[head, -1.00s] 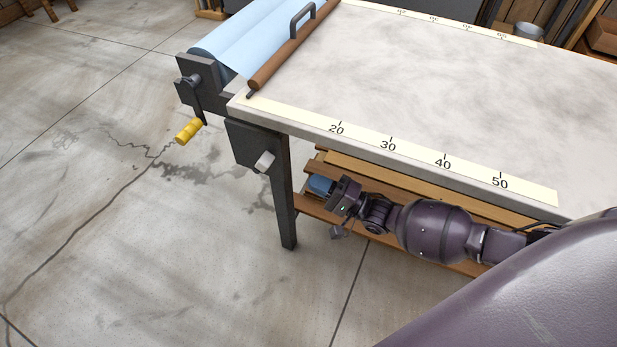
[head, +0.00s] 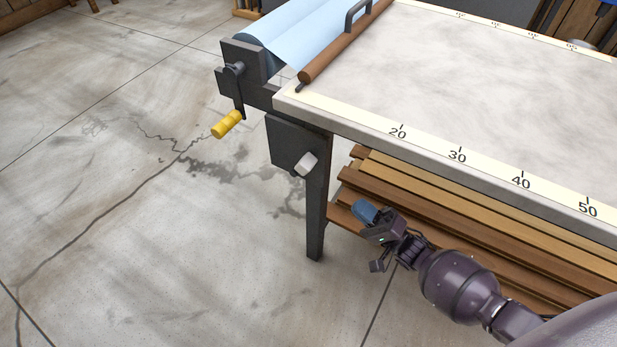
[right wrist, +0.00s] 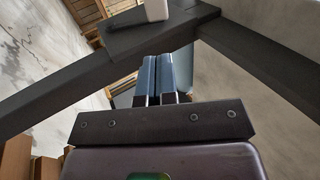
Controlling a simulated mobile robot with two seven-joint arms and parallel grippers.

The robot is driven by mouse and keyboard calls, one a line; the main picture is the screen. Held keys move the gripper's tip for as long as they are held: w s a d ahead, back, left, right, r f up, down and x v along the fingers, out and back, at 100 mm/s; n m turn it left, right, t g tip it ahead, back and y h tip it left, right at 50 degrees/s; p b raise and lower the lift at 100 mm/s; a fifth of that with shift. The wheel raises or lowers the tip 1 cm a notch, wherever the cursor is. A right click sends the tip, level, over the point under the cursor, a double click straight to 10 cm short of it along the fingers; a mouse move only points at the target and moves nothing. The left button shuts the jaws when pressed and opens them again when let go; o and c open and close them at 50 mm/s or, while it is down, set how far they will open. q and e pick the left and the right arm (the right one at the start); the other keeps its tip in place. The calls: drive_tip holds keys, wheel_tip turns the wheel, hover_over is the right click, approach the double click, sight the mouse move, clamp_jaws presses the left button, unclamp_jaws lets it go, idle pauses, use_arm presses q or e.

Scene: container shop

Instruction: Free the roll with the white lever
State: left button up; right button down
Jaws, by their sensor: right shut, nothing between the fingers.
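The white lever (head: 306,164) sticks out from a dark plate (head: 287,143) at the near left corner of the table. In the right wrist view the white lever (right wrist: 156,10) shows at the top edge, beyond the fingers. The roll of light blue sheet (head: 290,32) lies in a dark bracket at the table's left end. My right gripper (head: 360,209) is shut and empty, below and to the right of the lever and apart from it. Its blue fingers also show in the right wrist view (right wrist: 160,72). My left gripper is not in view.
A yellow-handled crank (head: 227,124) hangs from the roll bracket. A brown bar (head: 345,45) with a dark handle lies across the table (head: 480,80). A dark table leg (head: 317,215) and stacked wooden planks (head: 440,215) are close to my right arm. The floor at left is clear.

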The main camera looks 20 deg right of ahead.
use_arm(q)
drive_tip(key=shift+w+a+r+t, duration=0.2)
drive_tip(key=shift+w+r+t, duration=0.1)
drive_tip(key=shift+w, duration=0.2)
use_arm(e)
drive_tip(key=shift+s+d+f, duration=0.1)
drive_tip(key=shift+s+f, duration=0.15)
drive_tip(key=shift+f, duration=0.2)
drive_tip(key=shift+s+f, duration=0.2)
drive_tip(key=shift+f, duration=0.25)
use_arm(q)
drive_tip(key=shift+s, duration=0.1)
use_arm(e)
drive_tip(key=b, duration=0.1)
approach(300, 170)
drive_tip(key=w+a+r, duration=0.2)
drive_tip(key=w+r, duration=0.1)
drive_tip(key=w, duration=0.2)
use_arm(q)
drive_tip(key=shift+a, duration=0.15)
use_arm(e)
drive_tip(key=shift+w+d, duration=0.15)
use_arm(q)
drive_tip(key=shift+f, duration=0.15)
